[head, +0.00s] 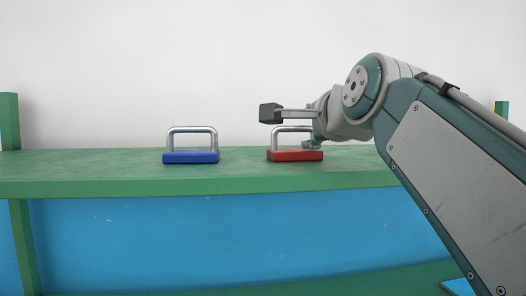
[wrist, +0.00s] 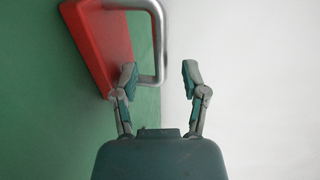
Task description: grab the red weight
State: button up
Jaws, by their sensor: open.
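The red weight (head: 290,155) is a flat red block with a silver loop handle, upright on the green shelf (head: 120,172). In the wrist view the red weight (wrist: 102,42) shows at the upper left, turned on its side, with its handle reaching right. My gripper (head: 275,114) is at the weight in the head view and covers part of its handle. In the wrist view my gripper (wrist: 159,78) is open, with one finger beside the red block and the other out to the right.
A blue weight (head: 190,157) with a similar silver handle stands on the shelf to the left. Bare shelf lies between the two weights. A green post (head: 9,122) rises at the shelf's left end. A blue panel (head: 230,235) is below, and a white wall (head: 180,60) behind.

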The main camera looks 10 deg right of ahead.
aim_at(308, 151)
jog(key=shift+d, duration=0.25)
jog(key=shift+a, duration=0.1)
jog(key=c, duration=0.8)
jog(key=shift+a, duration=0.7)
jog(key=shift+d+r, duration=0.25)
jog(key=shift+d, duration=0.05)
jog(key=shift+d+r, duration=0.1)
jog(key=shift+r, duration=0.25)
notch_tip(308, 151, up, 2)
jog(key=shift+s+d+r, duration=0.1)
jog(key=shift+r, duration=0.15)
jog(key=s+d+r, duration=0.6)
jog(key=s+r, duration=0.3)
jog(key=s, duration=0.3)
jog(key=shift+s+r, duration=0.2)
